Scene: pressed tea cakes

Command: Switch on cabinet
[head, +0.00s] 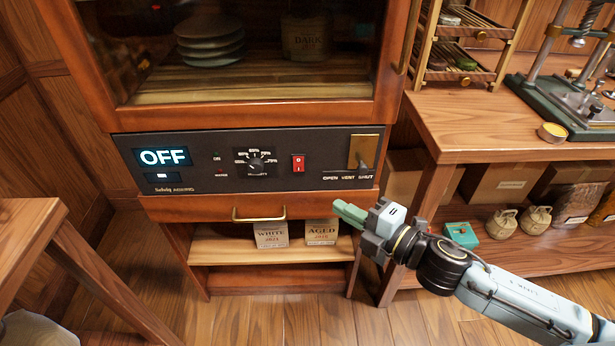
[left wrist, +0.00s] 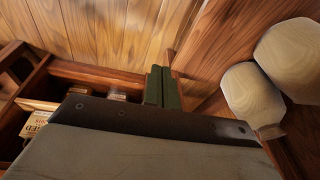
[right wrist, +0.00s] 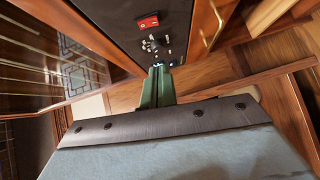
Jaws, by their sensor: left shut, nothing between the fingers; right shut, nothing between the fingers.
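The wooden cabinet (head: 240,110) has a glass door above and a black control panel (head: 225,172) below it. The panel's display (head: 162,157) reads OFF. A red rocker switch (head: 298,163) sits right of a round dial (head: 256,162); the switch also shows in the right wrist view (right wrist: 149,23). A vent lever (head: 362,153) on a brass plate is at the panel's right end. My right gripper (head: 338,206) is shut and empty, below and right of the switch, apart from the panel in the head view. My left gripper (left wrist: 162,88) is shut and empty, outside the head view.
A drawer with a brass handle (head: 259,215) is under the panel. White and aged tea boxes (head: 271,235) stand on the shelf below. A workbench (head: 480,120) with a press stands at right. A wooden table (head: 30,235) is at left. Open floor lies in front.

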